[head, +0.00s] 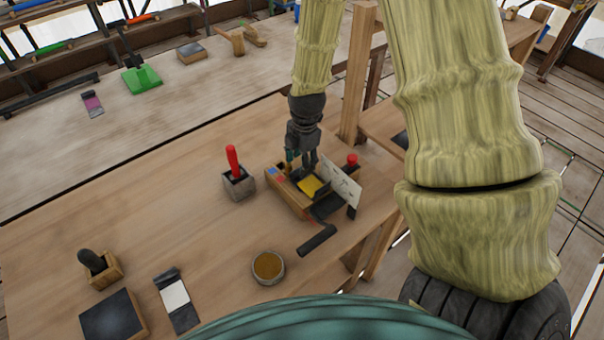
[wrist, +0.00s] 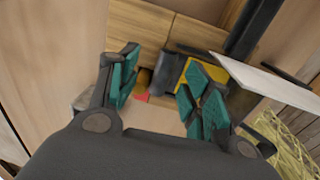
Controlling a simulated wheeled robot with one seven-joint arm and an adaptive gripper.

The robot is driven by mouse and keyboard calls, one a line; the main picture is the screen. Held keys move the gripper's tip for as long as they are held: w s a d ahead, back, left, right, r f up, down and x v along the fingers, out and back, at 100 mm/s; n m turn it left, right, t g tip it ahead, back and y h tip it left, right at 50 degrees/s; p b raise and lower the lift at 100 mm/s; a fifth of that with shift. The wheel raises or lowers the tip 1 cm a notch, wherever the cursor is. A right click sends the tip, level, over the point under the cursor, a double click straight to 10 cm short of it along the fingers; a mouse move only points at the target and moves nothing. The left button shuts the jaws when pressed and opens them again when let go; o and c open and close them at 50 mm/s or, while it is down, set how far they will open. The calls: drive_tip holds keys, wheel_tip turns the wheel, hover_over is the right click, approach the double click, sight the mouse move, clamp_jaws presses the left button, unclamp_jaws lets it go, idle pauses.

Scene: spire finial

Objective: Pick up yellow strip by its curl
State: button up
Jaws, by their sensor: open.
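The yellow strip (head: 311,187) lies in a wooden box (head: 290,199) on the workbench. In the wrist view the yellow strip (wrist: 204,73) shows as a yellow patch, partly hidden behind my right finger pads. I cannot make out its curl. My gripper (head: 301,162) hangs just above the box. In the wrist view my gripper (wrist: 158,95) is open, with green-padded fingers apart and nothing clearly between them.
A white card (head: 340,182) leans at the box's right side, close to my fingers. A red-handled tool in a grey block (head: 238,180) stands to the left. A round tin (head: 268,267) and a black handle (head: 317,240) lie in front.

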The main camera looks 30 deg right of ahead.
drive_tip(key=shift+s+f, duration=0.45)
drive_tip(key=shift+f, duration=0.4)
drive_tip(key=shift+w+f, duration=0.3)
drive_tip(key=shift+f, duration=0.1)
drive_tip(key=shift+s+r, duration=0.15)
drive_tip(key=shift+c, duration=1.1)
clamp_jaws()
